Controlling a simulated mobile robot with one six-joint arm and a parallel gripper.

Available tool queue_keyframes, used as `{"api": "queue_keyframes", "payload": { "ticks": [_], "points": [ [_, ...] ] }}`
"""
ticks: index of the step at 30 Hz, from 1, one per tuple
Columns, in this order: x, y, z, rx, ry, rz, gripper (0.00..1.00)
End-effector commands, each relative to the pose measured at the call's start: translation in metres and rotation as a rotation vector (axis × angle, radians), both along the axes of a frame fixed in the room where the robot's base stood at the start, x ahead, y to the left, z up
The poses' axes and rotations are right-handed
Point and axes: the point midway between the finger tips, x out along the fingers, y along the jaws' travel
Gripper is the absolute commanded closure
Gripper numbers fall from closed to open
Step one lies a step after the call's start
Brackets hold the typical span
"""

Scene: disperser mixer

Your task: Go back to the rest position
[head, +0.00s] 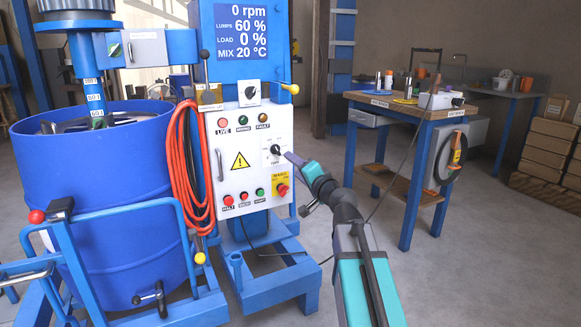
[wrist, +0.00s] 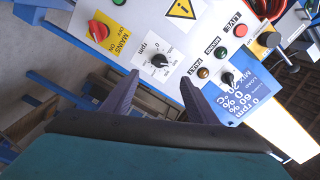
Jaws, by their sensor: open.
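My gripper (head: 288,156) is in front of the control panel (head: 249,199), just right of the black rpm knob (head: 275,150) in the head view. In the wrist view my gripper (wrist: 160,78) is open, with its two dark fingers apart and nothing between them. The rpm knob (wrist: 159,61) shows just beyond the fingertips, in line with the gap. I cannot tell the exact distance. The display (head: 242,34) reads 0 rpm, lumps 60 %, load 0 %, mix 20 °C. The red mains switch (head: 282,189) is below the knob, and also shows in the wrist view (wrist: 97,30).
A blue drum (head: 95,200) stands at the left under the mixer shaft, with a blue frame around it. An orange hose (head: 187,165) hangs on the panel's left side. A blue-legged workbench (head: 410,106) stands at the right. The floor (head: 480,260) at the front right is clear.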

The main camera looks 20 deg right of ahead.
Motion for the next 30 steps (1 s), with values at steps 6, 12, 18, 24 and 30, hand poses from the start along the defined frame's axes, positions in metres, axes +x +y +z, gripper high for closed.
{"api": "queue_keyframes", "payload": {
  "ticks": [6,12,18,24,30],
  "points": [
    [0.001,0.005,0.01,0.001,0.002,0.007,0.47],
    [0.007,0.017,0.006,0.01,0.041,0.023,0.47],
    [0.013,0.035,-0.019,0.026,0.112,0.047,0.47],
    [0.013,0.052,-0.053,0.027,0.193,0.066,0.47],
    [0.005,0.07,-0.094,0.003,0.289,0.093,0.47]
  ]
}}
